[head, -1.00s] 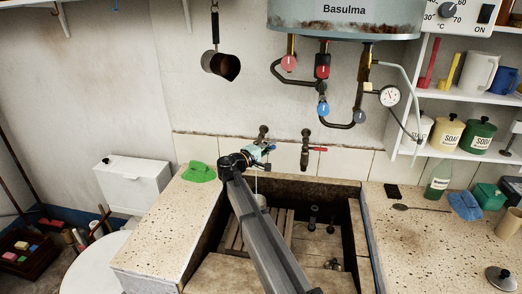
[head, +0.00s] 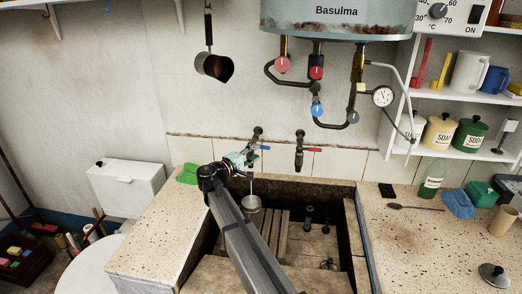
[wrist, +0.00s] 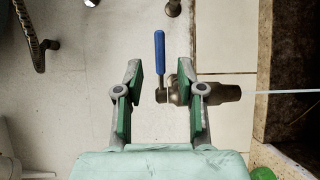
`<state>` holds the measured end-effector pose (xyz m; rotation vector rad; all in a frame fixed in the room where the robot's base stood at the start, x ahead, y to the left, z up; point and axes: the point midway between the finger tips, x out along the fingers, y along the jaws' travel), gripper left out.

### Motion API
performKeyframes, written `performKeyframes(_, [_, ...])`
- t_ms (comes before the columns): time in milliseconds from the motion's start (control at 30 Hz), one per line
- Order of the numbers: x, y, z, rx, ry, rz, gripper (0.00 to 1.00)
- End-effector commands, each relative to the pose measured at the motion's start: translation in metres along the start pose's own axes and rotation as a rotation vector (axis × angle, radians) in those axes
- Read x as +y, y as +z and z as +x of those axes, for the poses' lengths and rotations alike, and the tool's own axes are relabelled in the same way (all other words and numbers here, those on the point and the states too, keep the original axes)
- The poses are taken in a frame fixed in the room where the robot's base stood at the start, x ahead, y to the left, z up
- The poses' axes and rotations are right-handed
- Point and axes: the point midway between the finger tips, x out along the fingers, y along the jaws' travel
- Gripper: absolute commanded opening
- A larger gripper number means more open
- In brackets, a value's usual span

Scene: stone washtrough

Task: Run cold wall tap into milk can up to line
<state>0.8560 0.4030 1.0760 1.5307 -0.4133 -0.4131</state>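The cold wall tap (head: 257,136) has a blue lever (head: 264,147) and sits on the tiled wall above the stone trough. In the wrist view the blue lever (wrist: 159,52) stands crosswise to the brass tap body (wrist: 225,92). A thin pale line (wrist: 290,92), which looks like running water, leaves the spout. The metal milk can (head: 252,204) stands in the trough below the tap; its fill line and water level cannot be made out. My gripper (wrist: 164,92) is open, its green-padded fingers apart near the tap, the lever lying between and beyond them.
A red-handled tap (head: 300,150) is to the right on the wall. A green cloth (head: 187,174) lies on the left ledge. The heater pipes and valves (head: 317,90) hang above.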

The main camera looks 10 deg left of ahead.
Motion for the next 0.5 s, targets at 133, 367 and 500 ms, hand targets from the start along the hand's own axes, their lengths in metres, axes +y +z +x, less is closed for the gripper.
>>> performKeyframes(133, [0.0,0.001,-0.029,0.002,0.0,0.0,0.39])
performKeyframes(367, [0.0,0.0,-0.054,0.0,0.0,0.0,0.39])
performKeyframes(500, [0.0,0.0,-0.059,-0.001,0.0,0.0,0.39])
